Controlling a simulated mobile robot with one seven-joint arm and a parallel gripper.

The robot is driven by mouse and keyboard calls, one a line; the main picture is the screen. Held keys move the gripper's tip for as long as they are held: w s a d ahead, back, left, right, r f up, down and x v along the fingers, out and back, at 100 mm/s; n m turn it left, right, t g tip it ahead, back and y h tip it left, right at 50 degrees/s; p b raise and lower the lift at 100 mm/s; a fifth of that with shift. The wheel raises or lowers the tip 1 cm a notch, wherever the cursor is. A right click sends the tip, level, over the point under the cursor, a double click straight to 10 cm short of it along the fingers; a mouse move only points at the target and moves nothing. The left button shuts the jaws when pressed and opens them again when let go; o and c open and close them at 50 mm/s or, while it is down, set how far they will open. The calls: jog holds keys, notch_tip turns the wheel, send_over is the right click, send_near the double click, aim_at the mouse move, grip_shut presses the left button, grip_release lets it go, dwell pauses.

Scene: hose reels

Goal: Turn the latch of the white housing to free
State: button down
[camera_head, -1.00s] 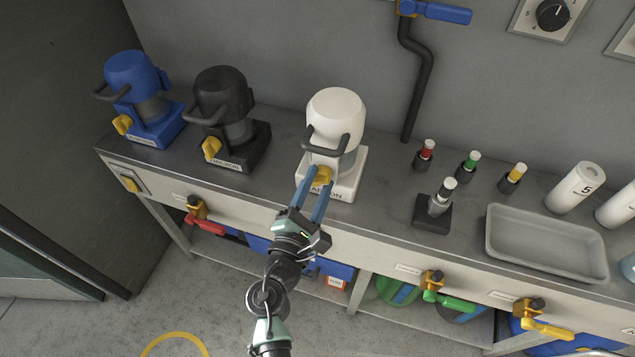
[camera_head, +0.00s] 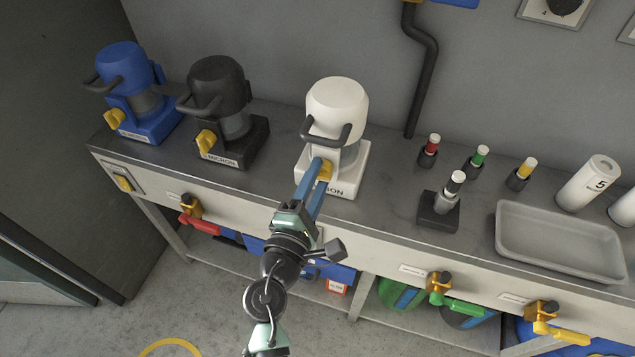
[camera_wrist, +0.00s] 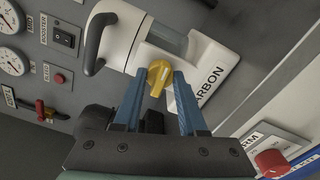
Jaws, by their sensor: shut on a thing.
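The white housing (camera_head: 336,103) stands on the bench on a white base lettered "CARBON", with a dark handle at its front. Its yellow latch (camera_head: 325,171) sits low on the front; in the wrist view the latch (camera_wrist: 158,77) lies between my blue fingertips, its knob end reaching beyond them. The far side of the latch is hidden by the fingers.
A black housing (camera_head: 220,90) and a blue housing (camera_head: 125,75) with similar yellow latches stand to the left. To the right are a small stand (camera_head: 438,211), coloured-cap vials and a grey tray (camera_head: 560,240).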

jog(key=shift+m+b, duration=0.3)
jog(key=shift+m, duration=0.3)
jog(key=shift+c, duration=2.3)
grip_release()
jog(key=b+v, duration=0.1)
jog(key=v, duration=1.2)
